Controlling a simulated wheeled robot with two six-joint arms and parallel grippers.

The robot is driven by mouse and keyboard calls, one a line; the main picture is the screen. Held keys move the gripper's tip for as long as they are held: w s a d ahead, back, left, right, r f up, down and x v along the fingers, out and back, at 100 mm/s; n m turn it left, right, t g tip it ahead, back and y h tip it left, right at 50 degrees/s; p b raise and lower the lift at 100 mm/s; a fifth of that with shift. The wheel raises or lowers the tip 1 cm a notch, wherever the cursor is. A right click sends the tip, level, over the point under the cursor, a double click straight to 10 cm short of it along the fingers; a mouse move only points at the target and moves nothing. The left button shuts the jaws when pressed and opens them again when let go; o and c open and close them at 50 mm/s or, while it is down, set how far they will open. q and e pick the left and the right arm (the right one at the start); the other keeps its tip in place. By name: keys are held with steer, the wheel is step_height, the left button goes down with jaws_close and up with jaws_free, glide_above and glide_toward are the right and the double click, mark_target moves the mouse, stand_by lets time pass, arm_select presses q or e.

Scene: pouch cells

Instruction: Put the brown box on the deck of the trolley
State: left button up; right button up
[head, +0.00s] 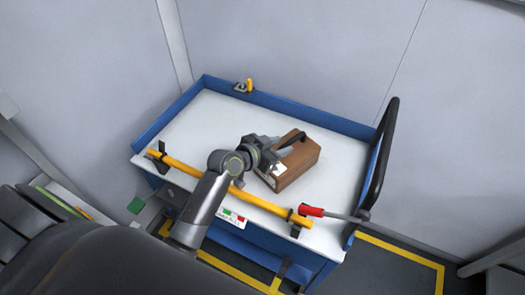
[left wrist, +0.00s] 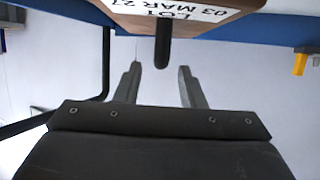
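The brown box (head: 304,162) is over the trolley's white deck (head: 342,160), right of centre, and appears to rest on it. The box has a black handle on top and a white date label. My left gripper (head: 281,145) is at the top of the box, by the handle. In the left wrist view the box (left wrist: 125,14) is at the top edge, and the black handle (left wrist: 163,45) points down between the two spread fingers of my left gripper (left wrist: 158,69). A gap shows on both sides of the handle. My right gripper is not in view.
A blue rim (head: 310,115) edges the deck, with a black push handle (head: 382,150) at the right. A yellow catch (head: 249,86) is at the back. The left part of the deck is clear.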

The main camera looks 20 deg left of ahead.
arm_select(q)
steer(key=v, duration=0.7)
steer(key=shift+s+b, duration=0.3)
steer(key=shift+b, duration=0.05)
steer(key=shift+a+r, duration=0.1)
steer(key=shift+r, duration=0.05)
